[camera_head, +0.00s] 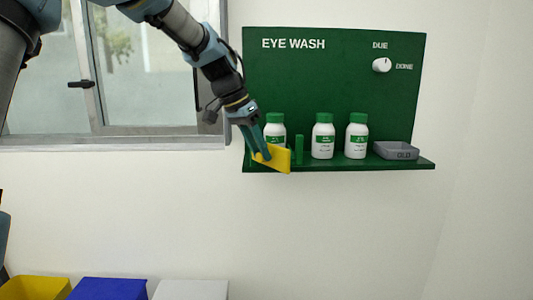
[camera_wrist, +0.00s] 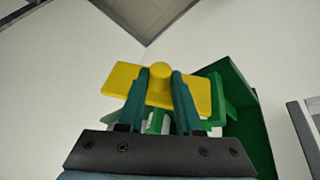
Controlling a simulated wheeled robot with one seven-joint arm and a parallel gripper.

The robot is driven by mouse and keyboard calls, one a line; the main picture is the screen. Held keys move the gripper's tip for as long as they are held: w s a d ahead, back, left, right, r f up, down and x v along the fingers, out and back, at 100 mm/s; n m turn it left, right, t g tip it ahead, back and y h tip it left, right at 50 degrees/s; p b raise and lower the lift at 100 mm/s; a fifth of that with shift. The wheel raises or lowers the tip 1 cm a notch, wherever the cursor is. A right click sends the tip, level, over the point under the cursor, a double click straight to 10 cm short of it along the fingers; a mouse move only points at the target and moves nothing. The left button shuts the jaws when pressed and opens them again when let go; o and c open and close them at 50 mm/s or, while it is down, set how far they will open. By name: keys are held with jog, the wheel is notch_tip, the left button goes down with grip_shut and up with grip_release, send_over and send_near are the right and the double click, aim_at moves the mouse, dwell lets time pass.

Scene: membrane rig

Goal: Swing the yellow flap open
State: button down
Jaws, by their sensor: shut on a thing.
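The yellow flap (camera_head: 278,158) is at the left end of the green eye wash station's shelf, in front of the leftmost bottle's lower part. My gripper (camera_head: 262,153) reaches down to it from the upper left. In the wrist view the flap (camera_wrist: 125,80) is a flat yellow plate with a round knob (camera_wrist: 159,71) on it. The fingers of my gripper (camera_wrist: 160,85) are shut on this knob, one on each side. How far the flap stands open is hard to tell.
The green board (camera_head: 335,75) carries a white dial (camera_head: 381,65). White bottles with green caps (camera_head: 322,138) and a grey tray (camera_head: 397,150) stand on its shelf (camera_head: 345,166). A window (camera_head: 150,60) is at left. Yellow, blue (camera_head: 108,289) and white bins sit below.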

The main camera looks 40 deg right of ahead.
jog(key=shift+w+a+m+g+y+p, duration=0.45)
jog(key=shift+w+a+m+p, duration=0.2)
jog(key=shift+m, duration=0.8)
jog(key=shift+w+a+m+g+y+p, duration=0.45)
jog(key=shift+a+m, duration=0.35)
jog(key=shift+m, duration=0.6)
jog(key=shift+w+a+m+g+y+p, duration=0.3)
jog(key=shift+w+a+m+g+p, duration=0.3)
jog(key=shift+m, duration=0.85)
jog(key=shift+w+a, duration=0.1)
jog(key=c, duration=0.6)
grip_release()
jog(key=shift+o, duration=0.2)
jog(key=shift+r, duration=0.1)
jog(key=b+v, duration=0.1)
jog(key=v, duration=0.9)
jog(key=shift+r+b, duration=0.3)
jog(key=shift+b, duration=0.05)
jog(key=shift+w+a, duration=0.1)
